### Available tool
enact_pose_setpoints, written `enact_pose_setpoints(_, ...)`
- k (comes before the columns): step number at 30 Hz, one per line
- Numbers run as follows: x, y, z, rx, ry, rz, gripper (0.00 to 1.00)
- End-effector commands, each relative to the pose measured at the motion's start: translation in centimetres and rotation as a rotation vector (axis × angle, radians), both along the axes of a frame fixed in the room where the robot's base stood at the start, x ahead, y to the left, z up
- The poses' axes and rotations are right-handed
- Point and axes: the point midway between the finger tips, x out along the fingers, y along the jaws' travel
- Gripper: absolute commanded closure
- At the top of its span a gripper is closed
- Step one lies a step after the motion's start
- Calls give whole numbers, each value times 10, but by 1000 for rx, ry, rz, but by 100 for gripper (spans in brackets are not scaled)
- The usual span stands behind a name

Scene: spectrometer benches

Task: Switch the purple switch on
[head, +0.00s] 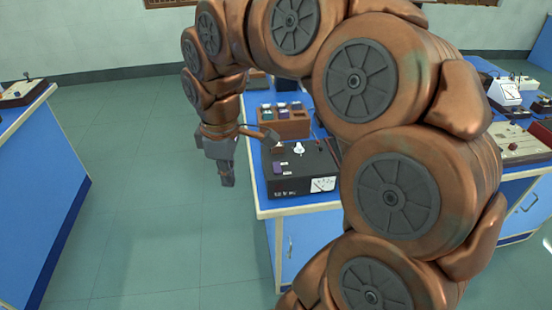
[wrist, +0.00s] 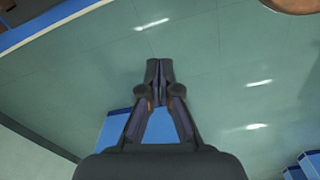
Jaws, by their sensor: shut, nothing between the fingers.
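A black instrument box (head: 305,186) with a white dial meter stands at the front left of the blue bench. The switch is not in the wrist view.
A brown wooden holder (head: 285,124) with several coloured pieces stands behind the box. My arm hides part of the bench (head: 285,208). Another blue bench (head: 35,190) stands at the left, with open floor (head: 140,190) between. More instruments stand at the right.

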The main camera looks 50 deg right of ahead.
Motion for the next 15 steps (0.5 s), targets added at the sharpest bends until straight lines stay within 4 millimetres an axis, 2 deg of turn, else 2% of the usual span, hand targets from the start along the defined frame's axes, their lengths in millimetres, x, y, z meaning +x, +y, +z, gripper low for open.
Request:
enact_pose_setpoints(1,17,-24,3,-3,-19,38,100)
enact_pose_setpoints(3,34,-59,8,-15,-43,101,100)
enact_pose_setpoints(6,49,-109,11,-36,-61,171,100)
enact_pose_setpoints(9,54,-152,11,-58,-70,218,100)
enact_pose_setpoints(12,54,-184,9,-75,-68,249,100)
enact_pose_setpoints(15,52,-203,8,-86,-70,266,100)
